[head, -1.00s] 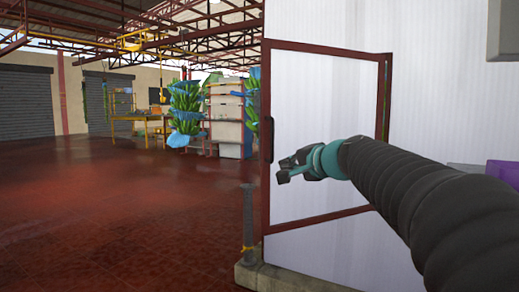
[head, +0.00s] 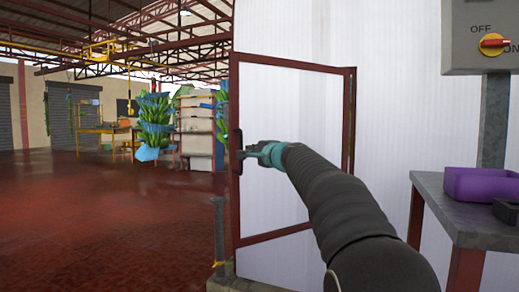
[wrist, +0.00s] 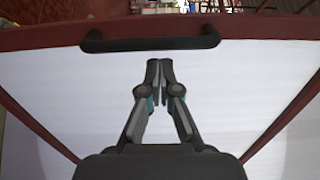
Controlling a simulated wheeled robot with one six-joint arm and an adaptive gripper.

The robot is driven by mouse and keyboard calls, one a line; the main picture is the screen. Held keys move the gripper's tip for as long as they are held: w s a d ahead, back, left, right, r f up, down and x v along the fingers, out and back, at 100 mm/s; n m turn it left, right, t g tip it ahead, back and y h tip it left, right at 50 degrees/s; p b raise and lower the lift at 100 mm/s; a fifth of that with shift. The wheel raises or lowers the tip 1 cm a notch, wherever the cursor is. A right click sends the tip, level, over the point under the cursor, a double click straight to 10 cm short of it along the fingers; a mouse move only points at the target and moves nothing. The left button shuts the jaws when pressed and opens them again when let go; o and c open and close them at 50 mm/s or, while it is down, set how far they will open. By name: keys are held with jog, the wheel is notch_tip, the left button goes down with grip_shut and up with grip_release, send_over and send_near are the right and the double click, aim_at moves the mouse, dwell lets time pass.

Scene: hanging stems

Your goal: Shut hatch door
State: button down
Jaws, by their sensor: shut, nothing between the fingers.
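The hatch door (head: 285,115) is a white panel in a dark red frame, standing ajar from the white wall on the right. Its black handle (head: 237,150) is on the left edge of the frame; in the wrist view the handle (wrist: 150,44) runs across the top. My gripper (head: 242,155) is in front of the door panel, close to the handle in the head view. In the wrist view my gripper (wrist: 159,62) is shut and empty, its fingertips just short of the handle over the white panel. Whether the fingertips touch anything is hard to tell.
A grey post (head: 219,235) stands at the lower left of the door. A metal table (head: 450,205) with a purple bin (head: 480,185) is at the right, below a switch box (head: 480,38). The red floor at left is open. Hanging green bunches (head: 155,120) are farther back.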

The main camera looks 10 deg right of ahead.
jog(key=shift+p+x, duration=0.6)
jog(key=shift+x, duration=1.65)
